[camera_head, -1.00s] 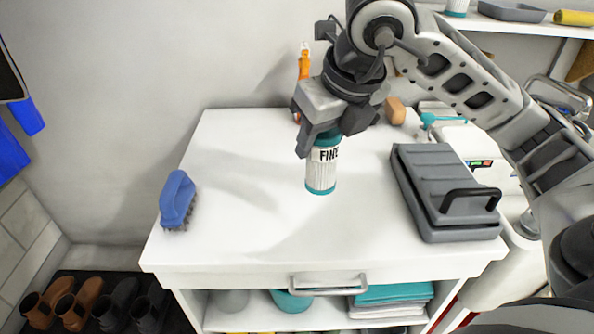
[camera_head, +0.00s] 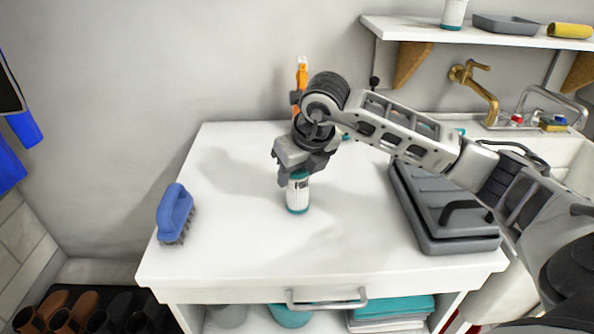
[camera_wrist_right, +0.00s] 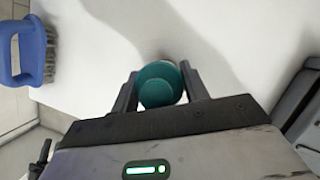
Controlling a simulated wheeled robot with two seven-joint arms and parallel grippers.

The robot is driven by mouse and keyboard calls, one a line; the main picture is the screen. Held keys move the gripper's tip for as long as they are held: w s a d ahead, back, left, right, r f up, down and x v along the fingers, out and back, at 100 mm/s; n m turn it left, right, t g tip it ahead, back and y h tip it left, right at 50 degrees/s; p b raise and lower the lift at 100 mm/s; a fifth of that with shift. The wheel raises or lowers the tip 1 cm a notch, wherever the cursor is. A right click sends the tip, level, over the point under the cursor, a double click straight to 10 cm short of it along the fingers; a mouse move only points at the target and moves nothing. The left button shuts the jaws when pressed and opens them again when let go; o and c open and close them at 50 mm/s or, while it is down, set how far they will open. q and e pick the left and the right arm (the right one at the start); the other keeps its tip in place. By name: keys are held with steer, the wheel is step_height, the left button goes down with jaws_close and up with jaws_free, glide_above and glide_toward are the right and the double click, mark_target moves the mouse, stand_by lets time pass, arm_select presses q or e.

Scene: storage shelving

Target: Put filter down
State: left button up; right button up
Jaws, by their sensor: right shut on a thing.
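The filter (camera_head: 297,196) is a white ribbed cylinder with teal ends and a dark-lettered label. It is upright at the middle of the white cabinet top (camera_head: 250,250); its lower end looks at or very close to the surface, and I cannot tell whether it touches. My right gripper (camera_head: 294,174) is shut on its upper part from above. In the right wrist view the filter's teal top (camera_wrist_right: 160,88) sits between the two fingers (camera_wrist_right: 160,92). My left gripper is not in view.
A blue brush (camera_head: 175,213) lies at the cabinet top's left edge. A grey case (camera_head: 440,205) with a black handle lies at the right. The cabinet top's front middle is clear. A wall shelf (camera_head: 480,36) is at upper right.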

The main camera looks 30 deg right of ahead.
steer(key=shift+f, duration=0.2)
steer(key=o, duration=1.1)
steer(key=shift+r, duration=0.1)
steer(key=shift+c, duration=0.2)
steer(key=shift+r, duration=0.2)
steer(key=p+v, duration=0.1)
steer(key=v, duration=1.1)
steer(key=shift+s+f, duration=0.1)
steer(key=shift+f, duration=0.05)
